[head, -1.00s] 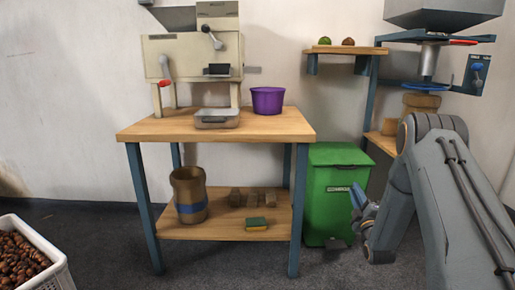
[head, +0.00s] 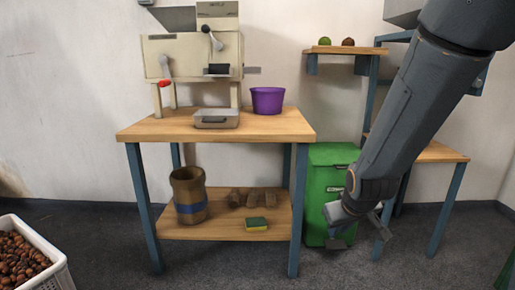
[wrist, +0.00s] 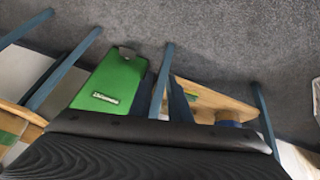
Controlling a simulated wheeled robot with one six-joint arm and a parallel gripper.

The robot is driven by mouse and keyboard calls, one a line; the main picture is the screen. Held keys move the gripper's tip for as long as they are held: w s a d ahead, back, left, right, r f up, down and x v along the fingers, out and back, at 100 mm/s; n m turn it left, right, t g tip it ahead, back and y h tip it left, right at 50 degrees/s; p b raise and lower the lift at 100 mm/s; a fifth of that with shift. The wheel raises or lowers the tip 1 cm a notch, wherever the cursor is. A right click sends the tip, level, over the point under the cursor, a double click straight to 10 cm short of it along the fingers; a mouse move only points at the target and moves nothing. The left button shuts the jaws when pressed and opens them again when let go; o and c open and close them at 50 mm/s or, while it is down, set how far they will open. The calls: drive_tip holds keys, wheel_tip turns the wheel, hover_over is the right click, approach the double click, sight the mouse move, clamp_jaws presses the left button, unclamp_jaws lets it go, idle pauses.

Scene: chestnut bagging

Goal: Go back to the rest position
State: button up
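My gripper (head: 362,218) hangs low at the right in the head view, in front of the green bin (head: 322,180). It points down, and the picture is too small to tell whether its fingers are open or shut. I see nothing held in it. My dark wrist housing fills the bottom of the wrist view, and the fingers do not show there. The green bin also shows in the wrist view (wrist: 112,82), with its lid closed.
The workbench (head: 270,122) bears a cream machine (head: 190,55), a clear tray (head: 216,118) and a purple bucket (head: 267,100). A crate of chestnuts (head: 45,245) stands at lower left. My arm partly hides the right-hand table (head: 442,153). The floor before the bench is clear.

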drive_tip(key=s+a+m+g, duration=0.3)
drive_tip(key=s, duration=1.1)
drive_tip(key=s+a+r+n+g+y, duration=0.1)
drive_tip(key=s+a+r+n+g, duration=0.15)
drive_tip(key=s+a, duration=0.6)
drive_tip(key=s+a+r+n+g+y, duration=0.1)
drive_tip(key=s+a+r+n, duration=0.35)
drive_tip(key=a, duration=0.75)
drive_tip(key=d+r+m+p, duration=0.3)
drive_tip(key=d+r+p, duration=0.7)
drive_tip(key=p, duration=0.6)
drive_tip(key=s+d+r+m+h+p, duration=0.1)
drive_tip(key=d+r+m+p, duration=0.2)
drive_tip(key=d+r+p, duration=0.7)
drive_tip(key=shift+d+r+m+h+p, duration=0.2)
drive_tip(key=shift+r+m+h+p, duration=0.1)
drive_tip(key=shift+r+p, duration=2.65)
drive_tip(key=shift+f+t, duration=0.25)
drive_tip(key=shift+f, duration=0.05)
